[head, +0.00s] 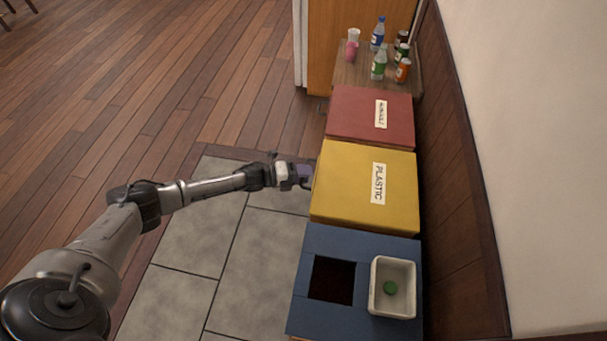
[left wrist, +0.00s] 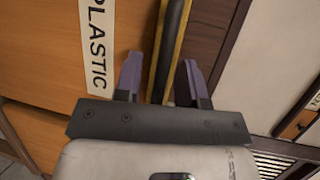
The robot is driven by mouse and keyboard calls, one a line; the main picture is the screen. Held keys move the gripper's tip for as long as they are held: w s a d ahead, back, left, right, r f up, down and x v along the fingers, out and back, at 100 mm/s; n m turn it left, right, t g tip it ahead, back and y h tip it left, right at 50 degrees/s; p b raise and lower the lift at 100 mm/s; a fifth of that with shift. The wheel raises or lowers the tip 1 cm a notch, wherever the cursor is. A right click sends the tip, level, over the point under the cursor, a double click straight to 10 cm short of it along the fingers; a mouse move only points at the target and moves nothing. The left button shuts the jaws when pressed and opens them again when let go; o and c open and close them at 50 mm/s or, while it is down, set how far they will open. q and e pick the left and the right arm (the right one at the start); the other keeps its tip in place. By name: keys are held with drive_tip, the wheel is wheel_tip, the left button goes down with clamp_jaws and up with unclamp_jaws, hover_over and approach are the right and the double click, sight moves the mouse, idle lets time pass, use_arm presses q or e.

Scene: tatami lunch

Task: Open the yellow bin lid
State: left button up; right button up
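The yellow bin lid (head: 343,190) lies closed and flat, with a white PLASTIC label on its top. My left gripper (head: 304,175) is at the lid's left edge, near its upper left corner. In the left wrist view the two purple fingers of the left gripper (left wrist: 163,82) are apart, one on each side of the lid's yellow and dark edge (left wrist: 172,45). Gaps show beside the edge, and I cannot tell whether either finger touches it. The bin's wooden front (left wrist: 45,50) with another PLASTIC label (left wrist: 97,45) is at the left. My right gripper is not in view.
A red lid (head: 350,115) is beyond the yellow one. A blue bin top (head: 320,245) with a dark opening and a white container (head: 393,262) is nearer. Bottles and cans stand on a wooden surface (head: 350,75) at the back. A wall (head: 520,150) borders the right; open floor lies left.

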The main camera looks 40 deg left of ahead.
use_arm(q)
drive_tip(key=shift+c, duration=0.2)
clamp_jaws()
idle(0.3)
